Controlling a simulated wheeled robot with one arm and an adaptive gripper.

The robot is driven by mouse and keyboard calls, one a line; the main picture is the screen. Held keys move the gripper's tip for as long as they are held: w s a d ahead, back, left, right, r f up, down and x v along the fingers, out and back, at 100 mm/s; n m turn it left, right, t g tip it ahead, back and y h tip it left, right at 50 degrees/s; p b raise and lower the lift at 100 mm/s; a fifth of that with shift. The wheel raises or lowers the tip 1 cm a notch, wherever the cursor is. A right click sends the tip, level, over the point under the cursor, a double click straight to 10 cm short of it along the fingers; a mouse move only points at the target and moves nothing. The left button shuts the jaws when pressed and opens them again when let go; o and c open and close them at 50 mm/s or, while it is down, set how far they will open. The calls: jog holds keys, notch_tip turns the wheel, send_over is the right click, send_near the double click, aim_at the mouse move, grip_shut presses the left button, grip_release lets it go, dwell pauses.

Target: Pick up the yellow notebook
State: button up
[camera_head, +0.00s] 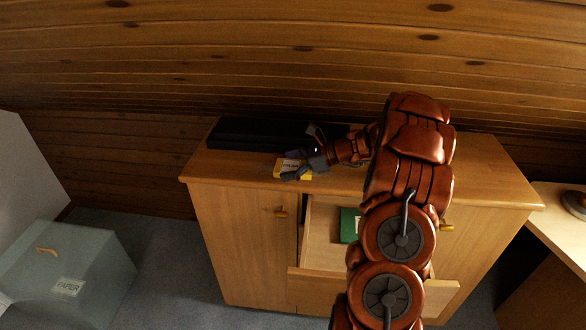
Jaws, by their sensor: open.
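The yellow notebook (280,173) lies on top of the wooden cabinet (215,168), near its front edge and left of the middle. It has a pale label, and its right part is hidden behind my gripper. My gripper (298,166) is open, with one finger toward the back and the other toward the front edge, over or beside the notebook. I cannot tell from this view whether the fingers touch it.
A black flat box (245,134) lies behind the notebook against the plank wall. An open drawer (322,235) below holds a green item (349,225). A grey-green box (65,270) stands on the floor at left. A table (560,215) is at right.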

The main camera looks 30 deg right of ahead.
jog(key=c, duration=1.2)
jog(key=shift+r, duration=0.1)
